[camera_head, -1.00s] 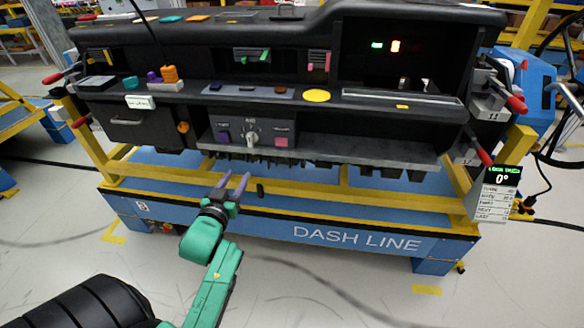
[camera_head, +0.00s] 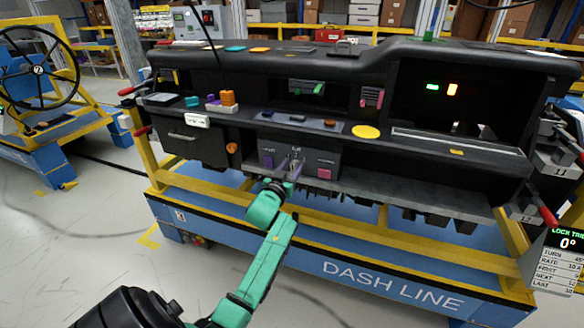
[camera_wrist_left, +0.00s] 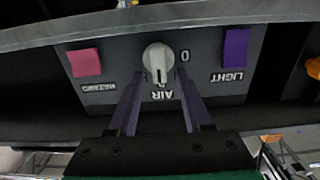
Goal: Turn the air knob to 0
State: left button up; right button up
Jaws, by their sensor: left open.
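The air knob (camera_wrist_left: 158,58) is a round light-grey dial on the dark panel (camera_wrist_left: 120,75). In the left wrist view, where the lettering is upside down, a "0" stands just right of the knob and "AIR" below it. A dark pointer mark on the knob faces down in that picture, towards "AIR", not towards the 0. My left gripper (camera_wrist_left: 161,88) is open, its two purple fingers to either side just short of the knob, with no clear contact. In the head view the knob (camera_head: 296,154) is partly hidden by the left gripper (camera_head: 291,167).
A grey ledge (camera_wrist_left: 60,36) runs along the panel's edge. The yellow frame (camera_head: 340,226) of the dash line stand lies below.

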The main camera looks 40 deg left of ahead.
pick_arm(q)
jog(key=shift+s+r, duration=0.1)
jog(key=shift+s, duration=0.05)
grip_shut()
